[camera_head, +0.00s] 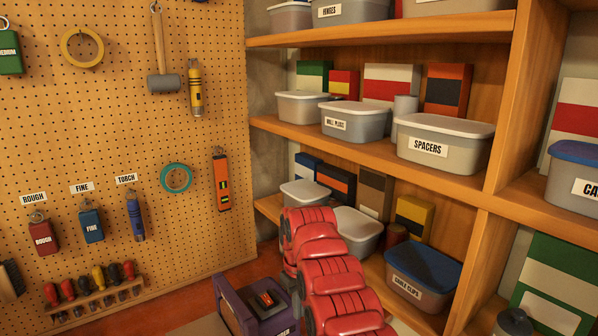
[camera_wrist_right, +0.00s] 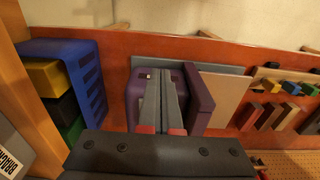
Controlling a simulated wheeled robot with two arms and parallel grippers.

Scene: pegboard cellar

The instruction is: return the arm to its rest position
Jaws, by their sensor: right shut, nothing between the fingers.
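My right arm (camera_head: 330,270), in red segments, rises from the bottom middle of the head view in front of the shelves. Its gripper cannot be made out there. In the right wrist view my right gripper (camera_wrist_right: 163,78) shows two grey fingers with red marks at their base, lying together with nothing between them. Behind the fingers in that view is a purple box (camera_wrist_right: 199,100). I cannot tell how far the fingertips are from it. My left gripper is in neither view.
The purple box (camera_head: 232,304) stands left of my arm, with a small dark and orange item in it. Shelves with a spacers bin (camera_head: 445,145) and a blue-lidded bin (camera_head: 424,275) are close on the right. A pegboard (camera_head: 120,130) with hanging tools is left.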

